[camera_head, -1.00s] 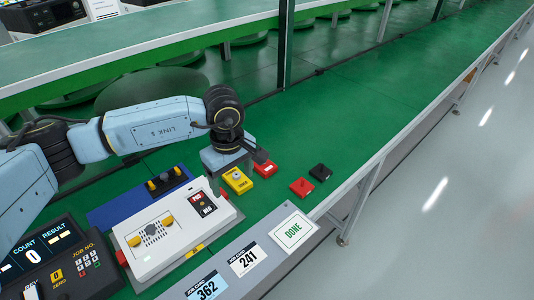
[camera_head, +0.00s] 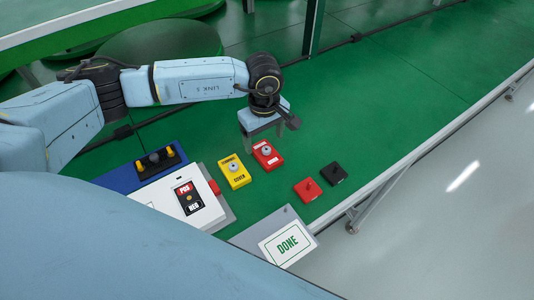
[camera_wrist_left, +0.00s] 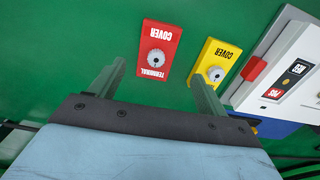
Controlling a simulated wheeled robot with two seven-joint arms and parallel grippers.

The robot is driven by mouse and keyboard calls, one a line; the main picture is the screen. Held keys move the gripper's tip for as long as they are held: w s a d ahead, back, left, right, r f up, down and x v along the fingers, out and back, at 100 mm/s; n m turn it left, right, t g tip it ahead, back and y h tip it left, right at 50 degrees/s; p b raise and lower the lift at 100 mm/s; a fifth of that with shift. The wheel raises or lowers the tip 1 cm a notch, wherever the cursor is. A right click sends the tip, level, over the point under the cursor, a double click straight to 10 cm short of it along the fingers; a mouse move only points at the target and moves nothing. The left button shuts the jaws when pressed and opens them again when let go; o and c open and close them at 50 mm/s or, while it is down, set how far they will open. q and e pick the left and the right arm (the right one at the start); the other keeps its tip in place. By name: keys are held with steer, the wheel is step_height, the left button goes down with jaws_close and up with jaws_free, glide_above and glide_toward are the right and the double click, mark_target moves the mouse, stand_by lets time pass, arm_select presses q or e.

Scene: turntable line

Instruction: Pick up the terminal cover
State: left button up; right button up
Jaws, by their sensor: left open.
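A red terminal cover (camera_head: 267,155) with a grey round knob lies flat on the green table. In the left wrist view the red cover (camera_wrist_left: 158,50) lies ahead of and between my fingertips, its label reading "TERMINAL COVER". A yellow cover (camera_head: 234,171) with a similar knob lies just left of it; it also shows in the wrist view (camera_wrist_left: 215,63), beyond the right finger. My left gripper (camera_head: 264,135) is open and empty, just behind the red cover in the head view; its two fingers (camera_wrist_left: 160,76) do not enclose anything. My right gripper is not in view.
A white unit (camera_head: 165,203) with a POS/NEG label and a blue block (camera_head: 140,176) stand to the left. A small red piece (camera_head: 307,190) and a black piece (camera_head: 333,174) lie to the right. A DONE sign (camera_head: 287,243) is at the front edge. Green surface beyond is clear.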

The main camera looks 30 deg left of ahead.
mark_target(266, 149)
arm_select(q)
steer(key=shift+w+d+f, duration=0.1)
steer(key=shift+f, duration=1.5)
steer(key=shift+w+d+f, duration=0.1)
steer(key=shift+f, duration=1.45)
steer(key=shift+c, duration=0.3)
steer(key=c, duration=1)
steer(key=shift+r, duration=0.1)
